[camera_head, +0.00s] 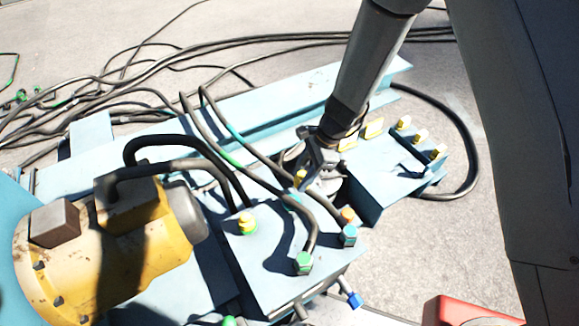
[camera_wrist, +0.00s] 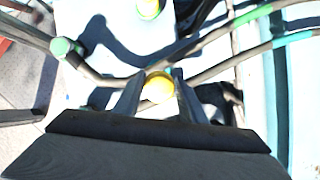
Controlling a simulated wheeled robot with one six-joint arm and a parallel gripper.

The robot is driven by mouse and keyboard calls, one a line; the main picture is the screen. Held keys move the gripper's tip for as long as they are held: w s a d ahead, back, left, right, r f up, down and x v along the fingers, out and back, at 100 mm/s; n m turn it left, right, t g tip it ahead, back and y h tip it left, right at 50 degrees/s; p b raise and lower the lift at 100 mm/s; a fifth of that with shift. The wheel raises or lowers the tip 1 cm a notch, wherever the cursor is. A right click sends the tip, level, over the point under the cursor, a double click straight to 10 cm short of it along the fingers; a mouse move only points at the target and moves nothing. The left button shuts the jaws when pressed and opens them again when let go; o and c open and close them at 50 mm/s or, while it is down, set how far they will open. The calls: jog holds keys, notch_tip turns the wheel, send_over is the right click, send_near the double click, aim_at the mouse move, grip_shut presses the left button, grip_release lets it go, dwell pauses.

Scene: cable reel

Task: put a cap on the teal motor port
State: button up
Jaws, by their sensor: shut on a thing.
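My gripper (camera_head: 314,183) reaches down over the pale blue manifold block (camera_head: 265,265), near its far edge. Its fingers (camera_wrist: 157,92) are shut on a yellow cap (camera_wrist: 159,86), which also shows beside the fingers in the head view (camera_head: 300,177). A blue-teal fitting (camera_head: 348,237) stands at the block's right corner, with a yellow-orange piece (camera_head: 347,215) just behind it. A green-teal fitting (camera_head: 304,263) at the front edge has a hose on it. Another yellow cap (camera_head: 246,223) sits on the block's left. I cannot tell which fitting is the teal motor port.
Black hoses (camera_head: 255,165) arch close around my gripper. A yellow motor (camera_head: 110,250) lies at left. A second pale blue block (camera_head: 385,170) with several yellow caps stands at right. Loose cables (camera_head: 110,90) cover the ground behind. A red object (camera_head: 465,311) is at the lower right.

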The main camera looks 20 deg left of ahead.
jog(key=shift+m, duration=0.6)
jog(key=b+x, duration=0.6)
jog(key=x, duration=0.2)
jog(key=shift+f, duration=0.35)
jog(key=shift+f, duration=0.25)
dwell(0.4)
jog(key=o, duration=1.2)
jog(key=shift+o, duration=0.2)
jog(key=shift+v, duration=3.85)
